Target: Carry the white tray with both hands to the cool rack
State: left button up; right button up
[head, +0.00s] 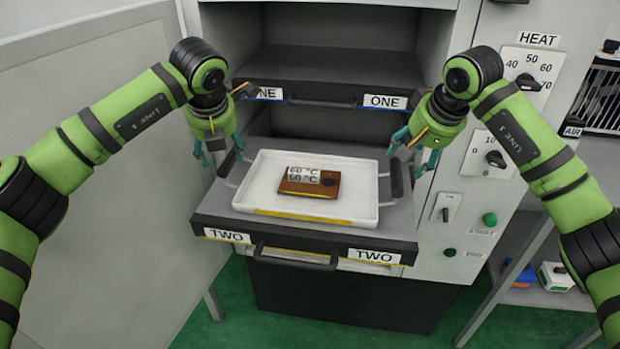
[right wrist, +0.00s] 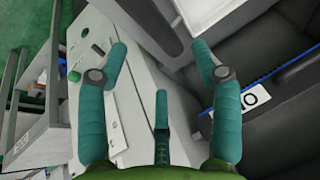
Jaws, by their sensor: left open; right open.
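The white tray (head: 262,188) lies on the pulled-out lower drawer (head: 215,207) labelled TWO. It has a dark handle at its left and right ends. A brown block (head: 322,190) with a "60 °C" label sits in the tray. My left gripper (head: 218,153) is open and empty, above and beside the tray's left handle. My right gripper (head: 416,160) is open, above and beside the tray's right handle (head: 396,178). In the right wrist view the open teal fingers (right wrist: 165,65) have nothing between them, and a tray corner (right wrist: 205,15) shows at the top.
The upper drawer (head: 330,97) labelled ONE is above and behind the tray. The oven panel (head: 470,190) with knobs, a switch and a green START button (head: 489,219) stands right of it. A side shelf (head: 575,165) with a wire-fronted unit labelled AIR is at far right.

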aim_at(224, 162)
pick_arm(q)
jog(key=x, duration=0.7)
jog(key=shift+w+f, duration=0.25)
pick_arm(e)
jog(key=x, duration=0.7)
jog(key=shift+w+a+f, duration=0.1)
jog(key=shift+w+f, duration=0.1)
jog(key=shift+w, duration=0.05)
pick_arm(q)
grip_shut()
pick_arm(e)
grip_shut()
pick_arm(q)
jog(key=shift+r, duration=0.1)
pick_arm(e)
jog(key=shift+r, duration=0.1)
